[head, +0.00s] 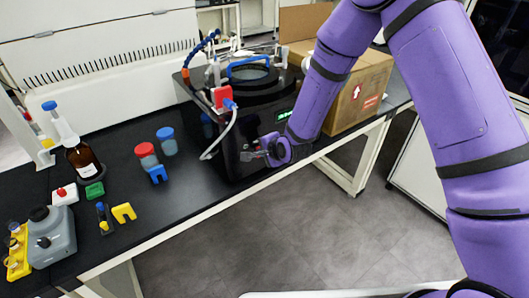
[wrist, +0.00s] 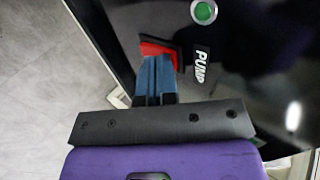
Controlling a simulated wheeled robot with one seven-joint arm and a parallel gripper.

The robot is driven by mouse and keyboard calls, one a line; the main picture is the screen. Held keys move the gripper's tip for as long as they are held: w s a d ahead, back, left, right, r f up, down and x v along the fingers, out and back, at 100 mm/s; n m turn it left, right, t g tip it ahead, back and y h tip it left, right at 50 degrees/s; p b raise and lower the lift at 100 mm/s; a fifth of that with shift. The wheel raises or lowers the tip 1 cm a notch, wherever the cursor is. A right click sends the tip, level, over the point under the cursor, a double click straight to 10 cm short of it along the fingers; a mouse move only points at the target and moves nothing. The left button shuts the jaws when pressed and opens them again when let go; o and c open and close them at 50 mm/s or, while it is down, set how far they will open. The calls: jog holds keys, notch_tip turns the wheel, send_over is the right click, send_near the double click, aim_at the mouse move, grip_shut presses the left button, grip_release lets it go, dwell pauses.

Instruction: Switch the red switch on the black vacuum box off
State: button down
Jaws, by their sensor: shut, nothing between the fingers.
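The black vacuum box (head: 235,150) stands on the black bench in the head view, and its front panel (wrist: 240,60) fills the right of the wrist view. The red switch (wrist: 158,50) sits on this panel beside a white-on-black PUMP label (wrist: 201,66). My gripper (wrist: 154,62) is shut and empty, with its blue fingertips at the switch and covering part of it. I cannot tell whether they touch it. In the head view my gripper (head: 250,155) is at the front of the box, and the switch cannot be made out there.
A green round button (wrist: 204,12) is on the panel near the switch. A cardboard box (head: 355,90) stands right of the vacuum box. A white hose (head: 222,138) hangs at its left. Bottles and small parts, including a red-capped jar (head: 146,152), stand on the left bench (head: 200,200).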

jog(key=shift+r, duration=0.15)
jog(key=shift+r, duration=0.65)
